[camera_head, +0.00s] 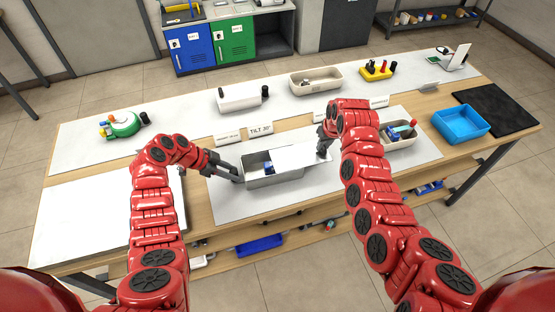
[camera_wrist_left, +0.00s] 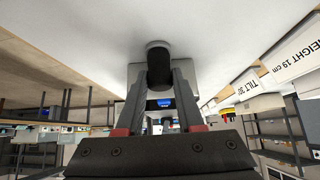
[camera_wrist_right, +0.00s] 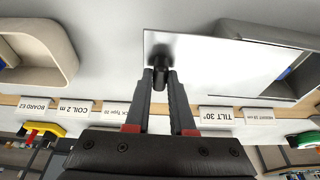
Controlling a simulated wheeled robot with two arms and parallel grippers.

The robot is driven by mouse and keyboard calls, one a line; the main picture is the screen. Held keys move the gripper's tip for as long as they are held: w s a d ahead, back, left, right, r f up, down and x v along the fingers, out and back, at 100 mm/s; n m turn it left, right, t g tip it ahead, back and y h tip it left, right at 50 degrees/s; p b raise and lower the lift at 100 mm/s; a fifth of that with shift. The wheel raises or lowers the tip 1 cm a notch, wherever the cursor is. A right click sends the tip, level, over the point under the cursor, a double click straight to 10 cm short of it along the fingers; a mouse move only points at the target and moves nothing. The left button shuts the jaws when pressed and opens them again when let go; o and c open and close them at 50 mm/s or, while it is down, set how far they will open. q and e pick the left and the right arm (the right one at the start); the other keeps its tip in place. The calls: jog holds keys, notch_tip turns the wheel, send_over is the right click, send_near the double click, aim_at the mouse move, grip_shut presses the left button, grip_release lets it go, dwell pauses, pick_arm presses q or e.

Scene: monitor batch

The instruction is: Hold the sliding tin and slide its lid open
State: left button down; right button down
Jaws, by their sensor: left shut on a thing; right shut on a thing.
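The grey sliding tin (camera_head: 275,181) sits on the pale mat in the middle of the bench. Its white lid (camera_head: 305,157) is shifted to the right and overhangs the tin's right end. The left part of the tin is uncovered, and something blue (camera_head: 268,168) shows inside. My left gripper (camera_head: 236,173) is shut on the dark handle (camera_wrist_left: 158,68) at the tin's left end. My right gripper (camera_head: 323,150) is shut on the dark knob (camera_wrist_right: 161,76) at the lid's right end. The lid (camera_wrist_right: 225,68) also shows in the right wrist view.
A beige tray (camera_head: 396,141) with small items stands right of my right gripper. Labels, including a "TILT 30°" sign (camera_head: 261,128), stand behind the tin. The mat in front of the tin is clear.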

jog(key=shift+w+d, duration=0.25)
jog(key=shift+d, duration=0.6)
jog(key=shift+w+d, duration=0.2)
jog(key=shift+d, duration=0.65)
jog(key=shift+w+d, duration=0.15)
jog(key=shift+d, duration=0.2)
jog(key=c, duration=0.7)
grip_release()
jog(key=v, duration=1.2)
